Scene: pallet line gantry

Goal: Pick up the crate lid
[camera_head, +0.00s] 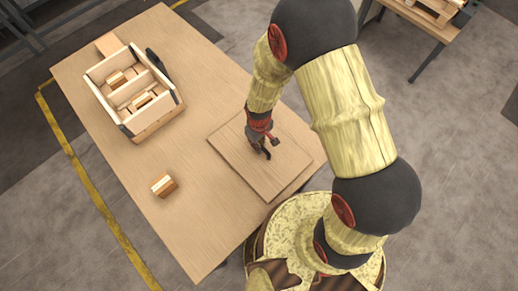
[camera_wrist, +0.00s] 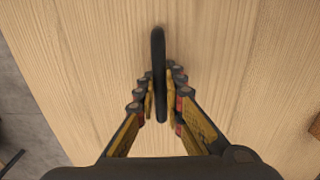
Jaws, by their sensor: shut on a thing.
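The crate lid (camera_head: 238,162) is a flat square wooden board at the near right part of the table. In the wrist view the lid (camera_wrist: 90,50) fills most of the picture, with a dark upright handle (camera_wrist: 158,50) in the middle. My gripper (camera_head: 264,150) is over the middle of the lid. In the wrist view my gripper (camera_wrist: 161,95) has its fingers on both sides of the handle, shut on it. I cannot tell whether the lid touches the table. The open wooden crate (camera_head: 150,132) stands at the far left of the table, with wooden blocks inside its compartments.
A small wooden block (camera_head: 163,185) lies alone on the wooden table (camera_head: 205,225), left of the lid. The table is bare between crate and lid. Another table (camera_head: 425,22) with wooden items stands at the upper right. A yellow line (camera_head: 95,195) runs along the floor at left.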

